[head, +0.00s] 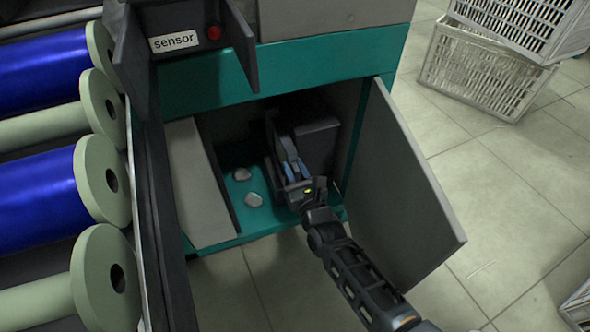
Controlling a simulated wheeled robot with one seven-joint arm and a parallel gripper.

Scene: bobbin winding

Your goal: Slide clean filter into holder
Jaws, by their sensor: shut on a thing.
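My gripper (291,168) is inside the open lower compartment of the teal machine. It is shut on a thin, dark blue-grey piece, which I take to be the filter (286,146). The piece is small in view and partly covered by the fingers. It lies at the left face of a dark box-like holder (320,135) at the back right of the compartment. I cannot tell whether it is inside the holder or only beside it.
Two whitish lumps (241,174) lie on the teal compartment floor, left of my gripper. A grey door (410,195) stands open at right, close to my arm. A grey panel (196,180) borders the left. Crates (485,75) stand at upper right.

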